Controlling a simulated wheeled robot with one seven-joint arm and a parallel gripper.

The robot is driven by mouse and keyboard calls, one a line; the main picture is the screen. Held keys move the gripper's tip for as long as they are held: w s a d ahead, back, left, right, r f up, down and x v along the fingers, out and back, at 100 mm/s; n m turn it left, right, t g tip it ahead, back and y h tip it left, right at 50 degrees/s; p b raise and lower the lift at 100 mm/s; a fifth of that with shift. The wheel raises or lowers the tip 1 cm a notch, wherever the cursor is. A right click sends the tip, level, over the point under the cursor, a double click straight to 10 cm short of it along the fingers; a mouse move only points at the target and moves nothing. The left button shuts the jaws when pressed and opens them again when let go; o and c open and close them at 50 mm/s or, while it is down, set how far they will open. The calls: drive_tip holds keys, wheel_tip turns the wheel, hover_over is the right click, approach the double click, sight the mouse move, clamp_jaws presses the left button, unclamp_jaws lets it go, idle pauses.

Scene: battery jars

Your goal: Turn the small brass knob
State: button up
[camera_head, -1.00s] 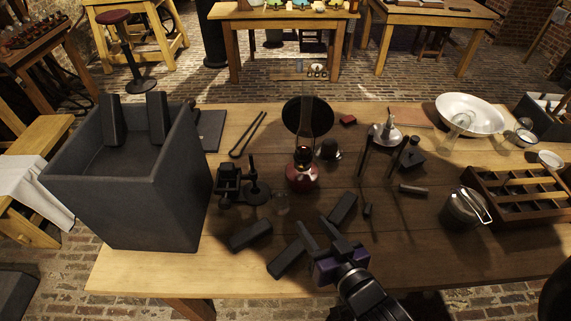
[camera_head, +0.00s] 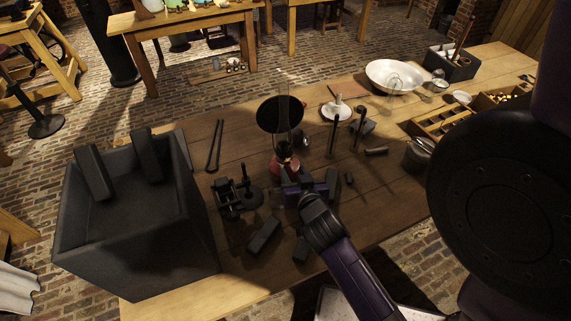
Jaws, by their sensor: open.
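The oil lamp has a red base (camera_head: 285,165), a dark burner and a tall clear glass chimney (camera_head: 283,100). It stands upright on the wooden table. The small brass knob is too small and dark to make out; the lamp's burner is partly in shadow. My gripper (camera_head: 297,179) is open, its purple body low over the table just in front of the lamp's base. Its fingers point at the lamp and hide part of it. I cannot tell whether they touch it.
A round black disc (camera_head: 280,115) stands behind the lamp. A dark stand (camera_head: 238,197) is to its left, and a large grey box (camera_head: 135,245) is farther left. Loose dark blocks (camera_head: 264,235) lie near my gripper. A white bowl (camera_head: 394,75) is at the back right.

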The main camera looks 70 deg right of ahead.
sight(288, 163)
drive_tip(key=shift+p+x, duration=0.55)
drive_tip(key=shift+x, duration=2.25)
drive_tip(key=shift+c, duration=0.2)
clamp_jaws()
